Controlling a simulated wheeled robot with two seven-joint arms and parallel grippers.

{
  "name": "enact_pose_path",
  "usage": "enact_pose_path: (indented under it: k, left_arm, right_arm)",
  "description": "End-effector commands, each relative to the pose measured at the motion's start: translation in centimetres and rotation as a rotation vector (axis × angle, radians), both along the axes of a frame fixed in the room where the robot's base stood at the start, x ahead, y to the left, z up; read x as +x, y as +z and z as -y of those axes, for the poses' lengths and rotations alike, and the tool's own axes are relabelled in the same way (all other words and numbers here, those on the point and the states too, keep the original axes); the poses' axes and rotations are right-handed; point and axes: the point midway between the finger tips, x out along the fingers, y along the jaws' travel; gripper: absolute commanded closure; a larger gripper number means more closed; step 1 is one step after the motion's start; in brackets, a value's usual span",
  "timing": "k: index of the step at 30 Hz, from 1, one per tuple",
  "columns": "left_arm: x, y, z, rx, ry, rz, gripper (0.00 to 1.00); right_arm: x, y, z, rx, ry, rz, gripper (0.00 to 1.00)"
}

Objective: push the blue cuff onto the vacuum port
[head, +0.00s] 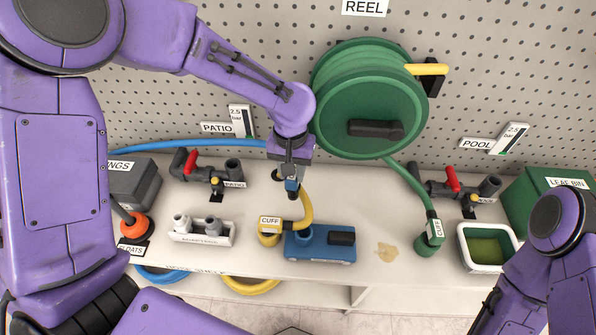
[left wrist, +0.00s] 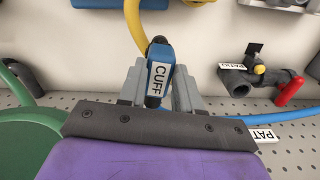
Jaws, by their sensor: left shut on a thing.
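My left gripper (head: 291,189) is shut on the blue cuff (head: 292,184), held above the back middle of the counter. In the left wrist view the blue cuff (left wrist: 160,72), with a white CUFF label, sits between the grey fingers (left wrist: 159,88). A blue hose (head: 190,145) runs along the back toward the gripper. No label reading vacuum port can be made out. The cuff is apart from both. My right gripper is not visible.
A yellow cuff (head: 269,238) with a yellow hose (head: 305,211) stands close to the blue unit. Valves with red handles stand at PATIO (head: 215,183) and POOL (head: 470,196).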

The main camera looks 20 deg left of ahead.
Motion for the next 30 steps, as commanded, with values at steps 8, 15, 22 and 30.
enact_pose_path:
  k: [8, 15, 22, 30]
  left_arm:
    - [-5.7, 5.9, 4.7, 0.008, 0.514, -0.007, 1.00]
    - [-7.3, 5.5, 5.7, 0.009, 0.674, -0.007, 1.00]
    - [-7.2, 5.3, 5.8, 0.008, 0.669, -0.007, 1.00]
    - [-7.3, 3.6, 5.9, 0.007, 0.667, -0.008, 1.00]
  right_arm:
    - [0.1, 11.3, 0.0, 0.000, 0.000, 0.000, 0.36]
    - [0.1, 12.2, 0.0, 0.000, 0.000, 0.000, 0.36]
    - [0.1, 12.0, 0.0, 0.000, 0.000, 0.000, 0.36]
    - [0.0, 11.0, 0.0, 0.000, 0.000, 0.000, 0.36]
